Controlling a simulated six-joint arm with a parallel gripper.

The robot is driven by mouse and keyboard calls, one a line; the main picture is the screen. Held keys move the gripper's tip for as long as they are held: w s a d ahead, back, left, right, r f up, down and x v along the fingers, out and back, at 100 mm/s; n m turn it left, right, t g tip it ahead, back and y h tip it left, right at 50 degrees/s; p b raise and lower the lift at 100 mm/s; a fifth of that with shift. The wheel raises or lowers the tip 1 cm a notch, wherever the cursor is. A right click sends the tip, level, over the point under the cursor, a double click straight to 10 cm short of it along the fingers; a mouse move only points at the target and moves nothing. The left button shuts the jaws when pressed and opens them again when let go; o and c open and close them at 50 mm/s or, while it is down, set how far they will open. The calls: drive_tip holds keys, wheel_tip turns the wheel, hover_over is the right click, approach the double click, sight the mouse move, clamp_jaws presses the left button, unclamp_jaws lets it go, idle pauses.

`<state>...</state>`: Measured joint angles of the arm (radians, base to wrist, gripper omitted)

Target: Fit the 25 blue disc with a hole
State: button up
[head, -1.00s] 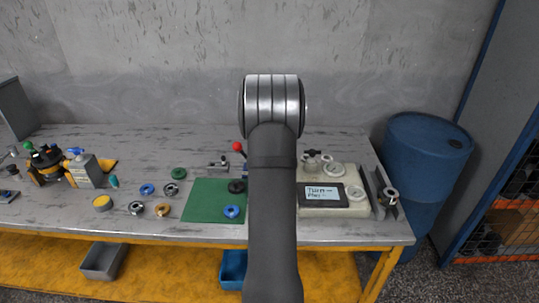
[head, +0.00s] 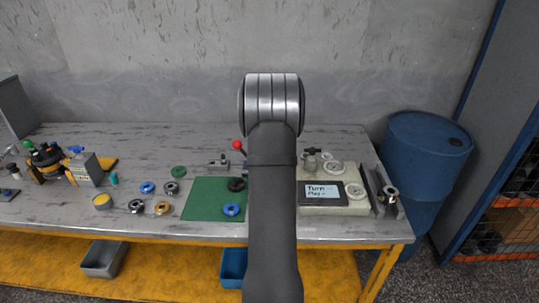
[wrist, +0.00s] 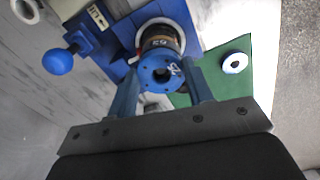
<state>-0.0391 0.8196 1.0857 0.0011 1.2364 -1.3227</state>
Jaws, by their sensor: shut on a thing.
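In the wrist view my gripper (wrist: 159,75) is shut on a blue disc (wrist: 148,66) with a hole. Its two blue fingers press on the disc's left and right sides. The disc has small holes around its rim and a pale marking. Behind it in this view is a dark banded cylinder (wrist: 161,38) with a number, standing in a blue fixture (wrist: 186,14). I cannot tell whether the disc touches the cylinder. In the head view my arm hides the gripper and the held disc.
A blue ball handle (wrist: 58,62) juts from the fixture. Several loose rings lie left of the mat. A tablet (head: 324,194) stands at right.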

drive_tip(key=shift+r, duration=0.4)
drive_tip(key=shift+f, duration=0.5)
idle(0.7)
drive_tip(key=o, duration=1.2)
drive_tip(key=shift+o, duration=0.4)
drive_tip(key=o, duration=0.3)
